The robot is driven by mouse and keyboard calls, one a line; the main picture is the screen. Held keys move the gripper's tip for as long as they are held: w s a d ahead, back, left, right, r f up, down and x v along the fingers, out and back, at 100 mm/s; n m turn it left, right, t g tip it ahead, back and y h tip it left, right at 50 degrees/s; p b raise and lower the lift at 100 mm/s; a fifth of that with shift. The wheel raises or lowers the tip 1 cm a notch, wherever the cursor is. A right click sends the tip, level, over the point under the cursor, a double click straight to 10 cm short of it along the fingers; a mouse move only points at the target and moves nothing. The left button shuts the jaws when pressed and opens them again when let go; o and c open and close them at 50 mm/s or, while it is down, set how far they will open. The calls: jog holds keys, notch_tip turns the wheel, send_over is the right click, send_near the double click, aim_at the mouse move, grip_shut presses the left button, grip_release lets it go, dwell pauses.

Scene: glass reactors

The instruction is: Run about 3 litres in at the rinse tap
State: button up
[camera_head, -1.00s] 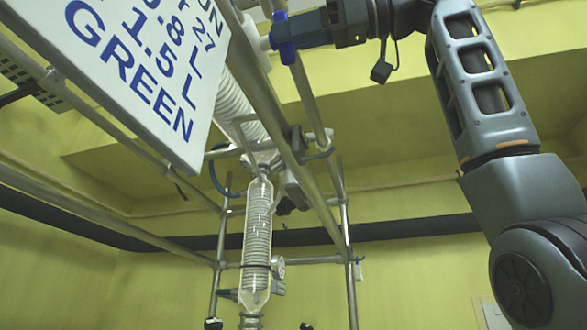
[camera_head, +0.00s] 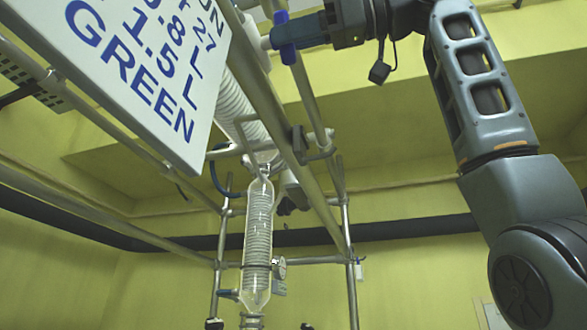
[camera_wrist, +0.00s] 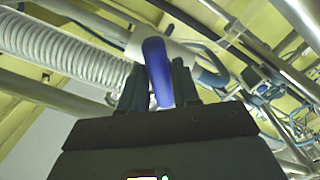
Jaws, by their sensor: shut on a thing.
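A blue tap handle (camera_head: 281,38) sits on a white fitting (camera_head: 264,43) behind the upper end of the metal frame in the head view. I cannot tell from its label whether it is the rinse tap. My gripper (camera_head: 298,33) reaches it from the right, and its fingers are on the handle. In the wrist view the blue handle (camera_wrist: 157,72) stands between the two dark fingers of my gripper (camera_wrist: 158,85), which is shut on it. The handle looks upright in the head view. No water flow is visible.
A white sign (camera_head: 150,70) with blue lettering, including "1.5 L" and "GREEN", hangs at upper left. A glass coil condenser (camera_head: 258,245) hangs below a ribbed white hose (camera_head: 238,110). Metal frame tubes (camera_head: 265,90) cross close to my gripper.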

jog(key=shift+m, duration=3.8)
jog(key=o, duration=0.9)
jog(key=shift+d, duration=0.1)
jog(key=b+v, duration=0.2)
jog(key=v, duration=0.5)
jog(key=shift+s+d, duration=0.15)
jog(key=shift+d, duration=0.15)
